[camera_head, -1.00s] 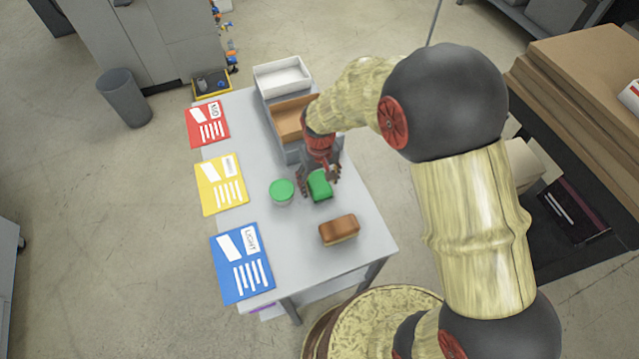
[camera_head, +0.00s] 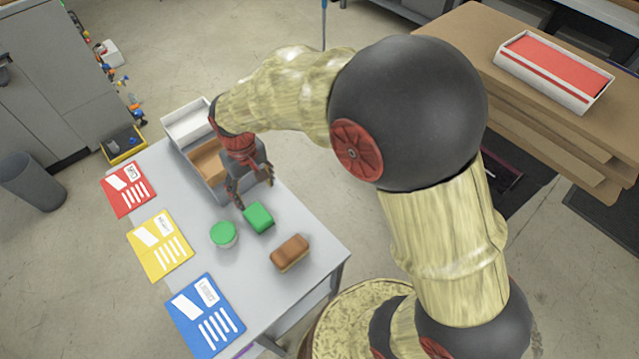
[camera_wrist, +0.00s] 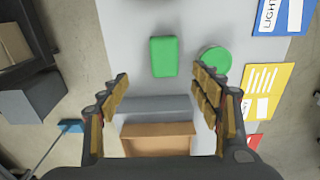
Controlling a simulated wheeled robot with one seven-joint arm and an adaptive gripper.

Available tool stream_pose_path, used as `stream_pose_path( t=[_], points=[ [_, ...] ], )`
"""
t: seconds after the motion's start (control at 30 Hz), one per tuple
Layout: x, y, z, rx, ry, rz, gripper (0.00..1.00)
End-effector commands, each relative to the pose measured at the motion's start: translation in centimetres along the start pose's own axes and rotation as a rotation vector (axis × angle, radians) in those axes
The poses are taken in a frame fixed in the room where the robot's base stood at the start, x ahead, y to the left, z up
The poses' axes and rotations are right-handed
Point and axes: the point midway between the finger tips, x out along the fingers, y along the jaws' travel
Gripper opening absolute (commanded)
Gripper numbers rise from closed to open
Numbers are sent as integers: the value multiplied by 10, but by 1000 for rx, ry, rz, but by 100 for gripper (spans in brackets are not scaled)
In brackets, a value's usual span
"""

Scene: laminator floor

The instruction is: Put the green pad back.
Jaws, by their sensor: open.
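The green pad (camera_head: 258,217) is a small green block lying on the grey table (camera_head: 262,290), between a green-lidded tub and a brown block. It also shows in the wrist view (camera_wrist: 164,57), flat on the table beyond my fingertips. My gripper (camera_head: 254,194) is open and empty, above the table beside the grey tray and just behind the pad. In the wrist view my gripper's fingers (camera_wrist: 162,84) are spread wide with nothing between them, and the pad lies ahead of the gap, apart from both fingers.
The green-lidded tub (camera_head: 223,234) stands left of the pad and the brown block (camera_head: 290,252) lies right of it. A tray (camera_head: 215,188) with a cardboard-coloured compartment and a white box (camera_head: 190,124) are behind. Red, yellow (camera_head: 160,246) and blue cards line the left edge.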

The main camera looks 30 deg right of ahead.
Motion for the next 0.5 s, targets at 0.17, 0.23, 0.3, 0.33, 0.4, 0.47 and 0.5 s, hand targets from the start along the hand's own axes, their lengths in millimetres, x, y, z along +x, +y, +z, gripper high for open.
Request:
stream_pose_path(
  t=[0.17, 0.23, 0.3, 0.33, 0.4, 0.47, 0.5],
  points=[
    [-77, 29, 32, 60, 112, 4, 64],
    [-104, 39, 51, 85, 156, 8, 64],
    [-128, 48, 72, 110, 200, 13, 64],
    [-137, 52, 81, 121, 219, 16, 64],
    [-155, 59, 104, 146, 263, 22, 64],
    [-169, 64, 124, 167, 301, 29, 64],
    [-177, 67, 138, 181, 326, 34, 64]
  ],
)
